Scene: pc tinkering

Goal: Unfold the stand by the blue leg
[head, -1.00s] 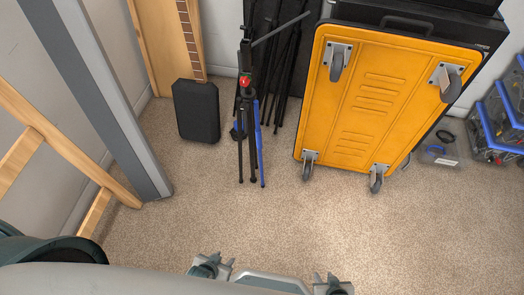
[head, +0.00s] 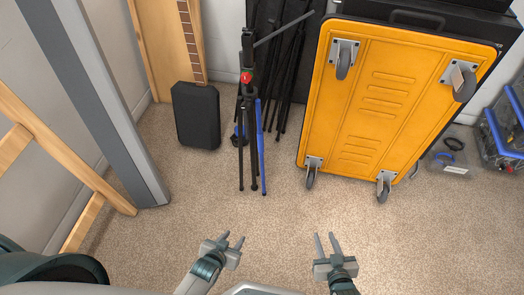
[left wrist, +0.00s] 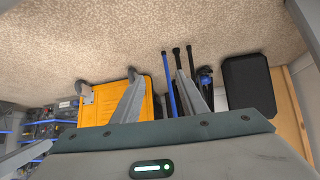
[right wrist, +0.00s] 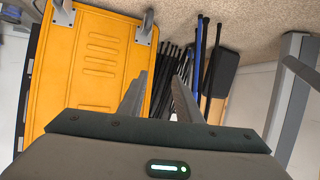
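The stand (head: 247,110) is a black folded tripod with a red knob. It stands upright on the carpet, left of centre in the head view. Its blue leg (head: 260,150) hangs folded beside the black legs, on their right side. The blue leg also shows in the left wrist view (left wrist: 171,98) and in the right wrist view (right wrist: 197,58). My left gripper (head: 232,240) is open and empty, on the near side of the stand and apart from it. My right gripper (head: 326,241) is open and empty, to the right and also apart from the stand.
An orange wheeled platform (head: 385,98) stands on edge right of the stand. A black box (head: 196,116) is at its left, with other black stands (head: 287,75) behind. A grey post (head: 105,110) and wooden frame (head: 70,170) are at left. Carpet (head: 290,215) in front is clear.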

